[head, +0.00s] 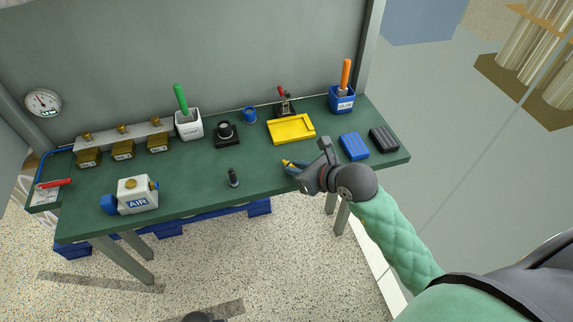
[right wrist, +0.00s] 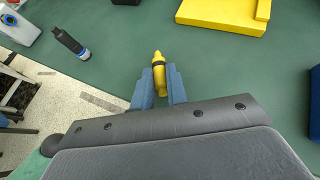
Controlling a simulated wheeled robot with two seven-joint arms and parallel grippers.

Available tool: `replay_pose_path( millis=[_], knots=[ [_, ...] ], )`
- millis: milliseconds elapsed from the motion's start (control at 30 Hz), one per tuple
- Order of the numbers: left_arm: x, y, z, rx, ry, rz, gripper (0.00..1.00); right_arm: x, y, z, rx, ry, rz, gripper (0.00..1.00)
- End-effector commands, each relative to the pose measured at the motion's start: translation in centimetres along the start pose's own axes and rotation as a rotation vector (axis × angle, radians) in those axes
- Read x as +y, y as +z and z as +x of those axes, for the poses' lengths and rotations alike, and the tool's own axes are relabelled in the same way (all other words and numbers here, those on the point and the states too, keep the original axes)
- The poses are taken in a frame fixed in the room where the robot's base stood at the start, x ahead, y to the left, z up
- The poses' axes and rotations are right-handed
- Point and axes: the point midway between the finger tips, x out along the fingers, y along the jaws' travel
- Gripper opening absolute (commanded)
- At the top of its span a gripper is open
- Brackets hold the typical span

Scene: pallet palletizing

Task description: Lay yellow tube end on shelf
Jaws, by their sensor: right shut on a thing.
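The yellow tube (right wrist: 158,62) is held between the two blue fingers of my right gripper (right wrist: 158,84), its narrow end pointing away from the wrist. In the head view my right gripper (head: 301,165) is over the front part of the green bench, and only a little yellow shows at its fingertips. A flat yellow block with a raised edge (head: 291,129) lies farther back on the bench, apart from the tube; it also shows in the right wrist view (right wrist: 222,14). I cannot tell whether the tube touches the bench.
A dark upright cylinder (head: 233,178) stands left of my gripper. A blue block (head: 354,146) and a black block (head: 383,140) lie to its right. The blue glue cup (head: 342,101), white soap cup (head: 189,126) and AIR unit (head: 137,196) stand on the green bench (head: 198,178).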

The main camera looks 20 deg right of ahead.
Motion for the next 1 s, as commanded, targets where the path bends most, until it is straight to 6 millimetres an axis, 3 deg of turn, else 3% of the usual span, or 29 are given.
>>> replay_pose_path(
  millis=[467, 500, 600, 1000],
  knots=[
    [-0.02, 0.05, 0.37, 0.000, 0.000, 0.000, 0.53, 0.00, -0.44, 0.25, 0.000, 0.000, 0.000, 0.00],
    [-0.02, 0.05, 0.37, 0.000, 0.000, 0.000, 0.53, 0.00, -0.44, 0.25, 0.000, 0.000, 0.000, 0.23],
    [-0.02, 0.05, 0.37, 0.000, 0.000, 0.000, 0.53, 0.00, -0.44, 0.25, 0.000, 0.000, 0.000, 0.40],
    [0.06, -0.14, -0.24, 0.001, 0.001, 0.000, 0.53, 0.00, -0.44, 0.24, 0.001, 0.000, 0.000, 0.40]
  ],
)
